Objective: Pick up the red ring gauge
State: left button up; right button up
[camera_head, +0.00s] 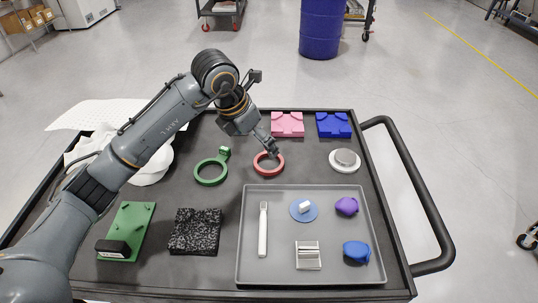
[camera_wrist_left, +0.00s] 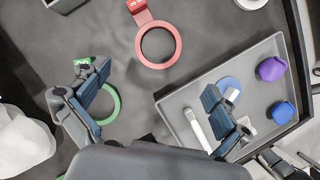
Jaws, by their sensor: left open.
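The red ring gauge (camera_head: 268,174) lies flat on the dark cart top (camera_head: 180,150), near its middle. In the left wrist view the whole ring (camera_wrist_left: 158,65) and its red labelled tab show ahead of the fingers. My left gripper (camera_head: 272,150) is over the tab side of the ring in the head view and hides part of it. In the left wrist view its two fingers (camera_wrist_left: 155,83) are wide apart with nothing held between them. The height of the fingers above the ring is hard to tell. My right gripper is in neither view.
A green ring gauge (camera_head: 210,183) lies left of the red one. A grey tray (camera_head: 280,250) with several small parts is in front. Pink (camera_head: 287,123) and blue (camera_head: 333,124) blocks stand behind, and a white round piece (camera_head: 344,168) lies right.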

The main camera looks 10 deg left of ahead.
aim_at(270, 163)
pick_arm(q)
jog(key=x, duration=0.4)
jog(key=p+x, duration=0.1)
jog(key=x, duration=0.4)
jog(key=shift+w, duration=0.25)
jog(key=shift+c, duration=0.2)
jog(key=c, duration=1.2)
